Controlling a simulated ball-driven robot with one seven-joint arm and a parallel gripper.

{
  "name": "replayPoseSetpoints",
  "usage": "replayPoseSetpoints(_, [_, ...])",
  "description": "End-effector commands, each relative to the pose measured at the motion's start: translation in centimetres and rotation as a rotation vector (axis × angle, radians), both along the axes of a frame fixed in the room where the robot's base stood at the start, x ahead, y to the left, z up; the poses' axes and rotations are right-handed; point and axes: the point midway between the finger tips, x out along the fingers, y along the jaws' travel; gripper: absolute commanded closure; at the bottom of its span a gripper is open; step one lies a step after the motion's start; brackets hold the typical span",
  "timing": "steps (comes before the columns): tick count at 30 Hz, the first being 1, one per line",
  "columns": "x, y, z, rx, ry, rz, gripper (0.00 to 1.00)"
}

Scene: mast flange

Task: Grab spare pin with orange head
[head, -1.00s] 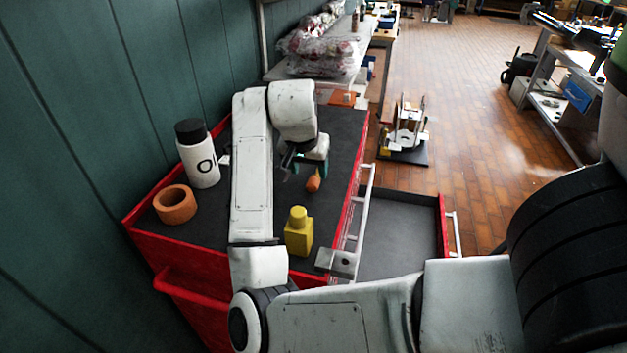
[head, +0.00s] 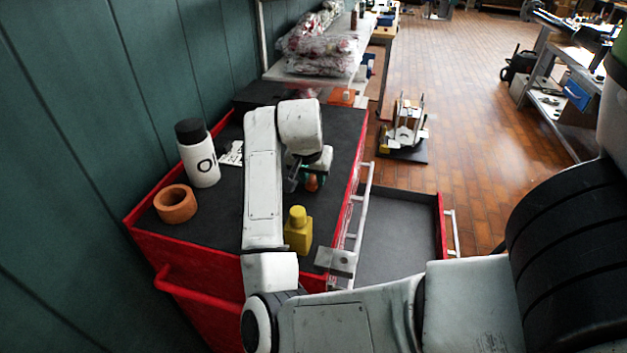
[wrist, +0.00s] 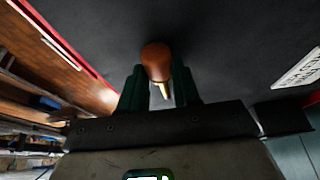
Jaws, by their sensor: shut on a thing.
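The spare pin with its orange head (head: 312,184) is at the right part of the cart's dark top, mostly hidden behind my gripper in the head view. In the wrist view its rounded orange head (wrist: 155,57) sits between the fingertips, with a short pale shaft pointing toward the palm. My gripper (wrist: 158,72) is shut on the pin, a green finger at each side. It also shows in the head view (head: 307,178), low over the cart top. I cannot tell whether the pin still touches the surface.
The red cart (head: 200,262) has a yellow bottle (head: 298,232) close in front of my gripper. A white bottle (head: 199,160), an orange ring (head: 176,205) and a white lettered plate (head: 232,153) are at left. An open drawer (head: 405,225) juts out at right.

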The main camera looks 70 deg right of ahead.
Motion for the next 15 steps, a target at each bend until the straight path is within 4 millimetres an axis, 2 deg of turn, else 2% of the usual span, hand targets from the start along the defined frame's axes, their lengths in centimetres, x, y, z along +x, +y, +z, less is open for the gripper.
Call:
replayPoseSetpoints(1, [0.01, 0.00, 0.02, 0.000, 0.000, 0.000, 0.81])
replayPoseSetpoints(7, [0.01, 0.00, 0.03, 0.000, 0.000, 0.000, 1.00])
replayPoseSetpoints(15, [0.01, -0.01, 0.10, -0.001, -0.001, -0.001, 1.00])
